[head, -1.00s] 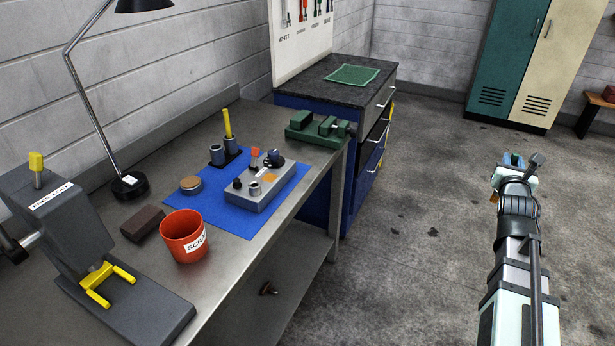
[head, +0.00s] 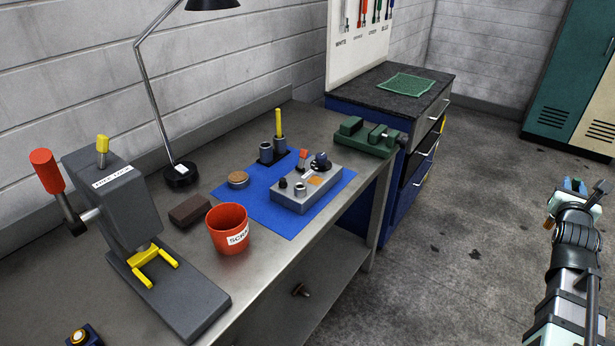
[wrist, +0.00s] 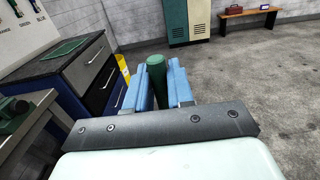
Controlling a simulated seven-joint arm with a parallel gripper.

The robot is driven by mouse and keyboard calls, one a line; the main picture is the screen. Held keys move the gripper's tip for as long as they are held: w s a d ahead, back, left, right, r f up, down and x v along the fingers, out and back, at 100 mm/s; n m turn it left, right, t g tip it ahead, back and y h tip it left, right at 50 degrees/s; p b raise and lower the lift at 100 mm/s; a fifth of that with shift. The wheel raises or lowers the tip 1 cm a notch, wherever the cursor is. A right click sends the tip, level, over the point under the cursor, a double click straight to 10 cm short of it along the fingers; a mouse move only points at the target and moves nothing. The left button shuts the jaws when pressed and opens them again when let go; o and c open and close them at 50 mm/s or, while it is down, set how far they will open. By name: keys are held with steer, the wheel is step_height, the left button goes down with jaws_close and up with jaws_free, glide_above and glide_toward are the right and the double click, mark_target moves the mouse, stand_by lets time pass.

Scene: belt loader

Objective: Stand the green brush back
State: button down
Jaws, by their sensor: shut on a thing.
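The green brush shows in the wrist view as a dark green cylinder (wrist: 157,82) between the blue fingers of my gripper (wrist: 158,92), which is shut on it. The rest of the brush is hidden. In the head view my gripper (head: 574,187) is at the far right, over the floor, well away from the bench. On the bench, a dark holder (head: 272,158) has two grey cups. A yellow handle (head: 278,122) stands upright in the right cup; the left cup (head: 266,151) looks empty.
A grey control box (head: 306,190) sits on a blue mat (head: 259,214). Nearby are a red scrap cup (head: 228,230), a brown block (head: 190,210), a lamp (head: 181,175) and a green vise (head: 365,138). A dark press (head: 120,200) stands at left. Open floor lies right of the bench.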

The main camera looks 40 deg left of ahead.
steer(key=w+a+r+n+g+y, duration=0.1)
steer(key=w+a+r+n+y, duration=0.2)
steer(key=a, duration=1.9)
steer(key=a+r+n+g+y, duration=0.1)
steer(key=a+n+y, duration=0.3)
steer(key=a, duration=1.8)
steer(key=s+a+r+n+g+y, duration=0.15)
steer(key=s+a, duration=0.45)
steer(key=a, duration=0.7)
steer(key=s+a+r+n+g+y, duration=0.1)
steer(key=s+a+g+y, duration=0.15)
steer(key=s+a, duration=0.8)
steer(key=s+a+r+n+g+y, duration=0.1)
steer(key=s+a+y, duration=0.2)
steer(key=a, duration=1.4)
step_height(320, 180, down, 10)
steer(key=shift+d, duration=0.1)
steer(key=c, duration=1)
jaws_free()
steer(key=shift+r, duration=0.1)
